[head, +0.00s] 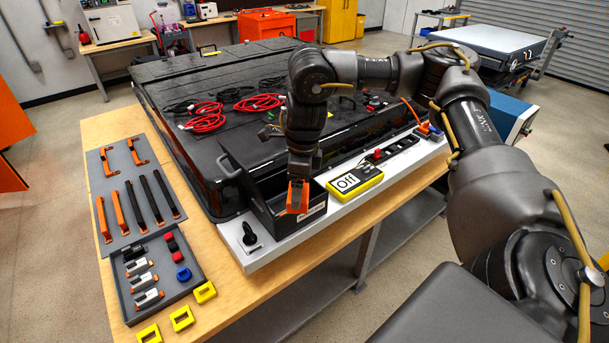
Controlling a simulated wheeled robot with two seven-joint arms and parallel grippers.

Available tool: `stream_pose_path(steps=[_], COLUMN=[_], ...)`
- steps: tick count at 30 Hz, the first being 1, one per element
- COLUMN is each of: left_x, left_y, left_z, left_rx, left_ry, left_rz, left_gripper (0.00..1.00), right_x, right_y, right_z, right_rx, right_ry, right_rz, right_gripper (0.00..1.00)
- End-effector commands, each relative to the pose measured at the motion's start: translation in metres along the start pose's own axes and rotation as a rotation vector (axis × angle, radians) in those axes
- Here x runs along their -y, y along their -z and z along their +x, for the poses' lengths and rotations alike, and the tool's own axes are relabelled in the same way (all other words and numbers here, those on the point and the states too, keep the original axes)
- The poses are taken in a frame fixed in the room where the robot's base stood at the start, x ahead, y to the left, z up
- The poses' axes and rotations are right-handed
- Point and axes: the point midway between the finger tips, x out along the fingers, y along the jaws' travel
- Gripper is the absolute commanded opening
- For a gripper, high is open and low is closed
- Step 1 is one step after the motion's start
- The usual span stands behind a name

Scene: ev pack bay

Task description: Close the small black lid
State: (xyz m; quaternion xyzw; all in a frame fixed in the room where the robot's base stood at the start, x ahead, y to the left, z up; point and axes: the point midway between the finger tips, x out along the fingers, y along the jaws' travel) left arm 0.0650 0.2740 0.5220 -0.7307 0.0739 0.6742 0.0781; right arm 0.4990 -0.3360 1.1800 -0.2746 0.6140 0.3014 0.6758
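A small black box (263,216) stands on the pale front ledge of the battery pack, with a white label on its front face. Its black lid (236,160) appears raised at the back left, leaving the box open at the top. My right gripper (297,198) points down at the right part of the box, with orange at its fingertips. The finger gap is not clear, and I cannot tell whether it touches the box or holds anything. The arm hides part of the box and lid. My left gripper is not in view.
Red and black cables (259,102) lie on the pack. A tool mat (110,168) and grey tray (193,298) lie on the wooden bench at left.

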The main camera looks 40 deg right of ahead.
Motion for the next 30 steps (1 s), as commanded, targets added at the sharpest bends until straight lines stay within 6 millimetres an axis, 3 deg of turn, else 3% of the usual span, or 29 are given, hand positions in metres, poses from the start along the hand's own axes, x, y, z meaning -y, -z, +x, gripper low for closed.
stream_pose_path(steps=[5, 16, 19, 21, 30], left_x=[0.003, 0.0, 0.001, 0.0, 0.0], left_y=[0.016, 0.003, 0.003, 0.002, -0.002], left_z=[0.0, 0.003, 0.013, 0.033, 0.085], left_rx=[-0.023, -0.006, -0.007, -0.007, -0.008], left_ry=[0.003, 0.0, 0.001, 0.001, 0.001], left_rz=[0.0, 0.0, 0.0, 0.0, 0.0], left_gripper=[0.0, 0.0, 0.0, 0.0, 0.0], right_x=[-0.02, -0.083, -0.098, -0.106, -0.11], right_y=[-0.011, -0.042, -0.047, -0.048, -0.045], right_z=[0.007, 0.031, 0.046, 0.068, 0.121], right_rx=[-0.002, 0.012, 0.015, 0.016, 0.02], right_ry=[-0.032, -0.141, -0.167, -0.185, -0.197], right_rz=[-0.318, -1.319, -1.548, -1.688, -1.79], right_gripper=[0.53, 0.53, 0.53, 0.53, 0.53])
